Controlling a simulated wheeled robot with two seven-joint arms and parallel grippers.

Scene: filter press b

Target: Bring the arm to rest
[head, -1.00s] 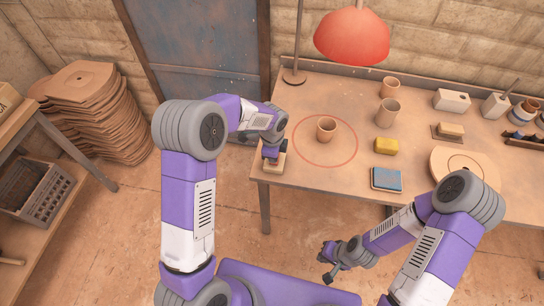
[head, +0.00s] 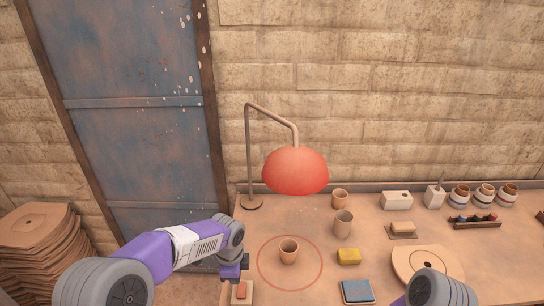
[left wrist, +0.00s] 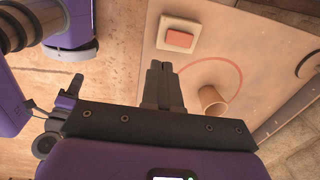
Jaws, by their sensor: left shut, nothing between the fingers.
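My left gripper (head: 243,268) shows at the lower left of the table in the head view, just behind a small pale block with a red top (head: 242,291). In the left wrist view my left gripper (left wrist: 162,66) has its dark fingers together with nothing between them. The red-topped block (left wrist: 178,40) lies beyond the fingertips there, apart from them in the picture. My right gripper is out of view; only a grey joint of my right arm shows at the bottom edge of the head view.
A clay cup (head: 289,251) stands inside a red ring on the table (head: 210,290). A red lamp (head: 295,171) hangs over the back.

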